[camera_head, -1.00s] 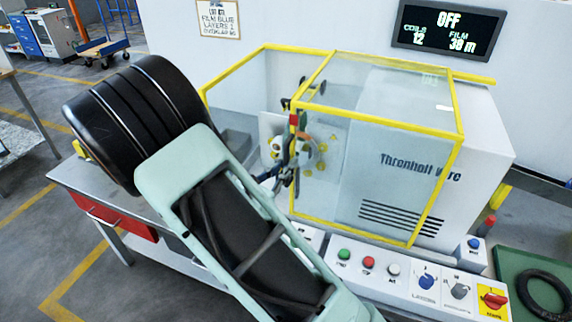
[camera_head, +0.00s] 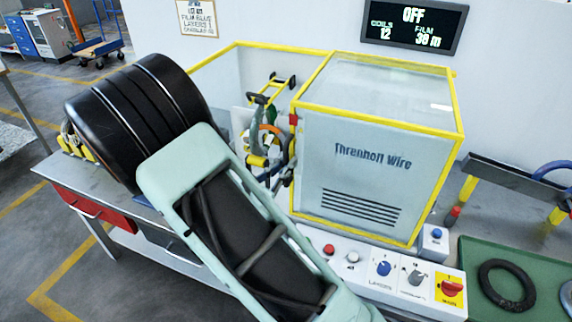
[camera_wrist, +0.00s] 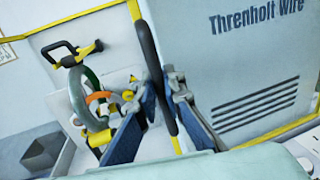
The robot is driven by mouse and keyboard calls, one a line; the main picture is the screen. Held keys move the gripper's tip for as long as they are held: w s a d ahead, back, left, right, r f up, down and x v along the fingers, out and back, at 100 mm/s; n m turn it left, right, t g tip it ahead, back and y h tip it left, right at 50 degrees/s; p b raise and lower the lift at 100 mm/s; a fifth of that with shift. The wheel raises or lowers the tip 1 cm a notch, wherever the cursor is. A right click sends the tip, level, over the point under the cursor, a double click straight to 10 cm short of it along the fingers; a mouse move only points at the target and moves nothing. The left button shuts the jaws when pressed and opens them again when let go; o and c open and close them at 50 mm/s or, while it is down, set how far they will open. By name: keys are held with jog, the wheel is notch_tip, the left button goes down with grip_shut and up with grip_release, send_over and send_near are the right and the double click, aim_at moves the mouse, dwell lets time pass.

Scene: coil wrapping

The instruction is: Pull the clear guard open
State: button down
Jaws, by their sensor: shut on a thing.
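The clear guard (camera_head: 382,122) is a see-through box with yellow edges. It sits around the grey machine housing marked Threnholt Wire, with its left edge near the housing's left end. My gripper (camera_head: 288,165) is at this left edge. In the wrist view, my gripper (camera_wrist: 168,92) is shut on the guard's dark upright handle (camera_wrist: 148,48), with blue-grey fingers on both sides of it. The wrapping head (camera_head: 262,142), with its ring and yellow-ended arms, stands uncovered to the left. My arm hides part of its lower side.
A control panel (camera_head: 375,277) with buttons and knobs runs below the guard. A display (camera_head: 414,25) reads OFF. A grey rail on yellow posts (camera_head: 500,175) stands right of the housing.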

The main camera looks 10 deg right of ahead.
jog(key=shift+s+d, duration=0.1)
jog(key=shift+d, duration=0.05)
jog(key=c, duration=2)
grip_release()
jog(key=shift+c, duration=0.2)
jog(key=v, duration=1.2)
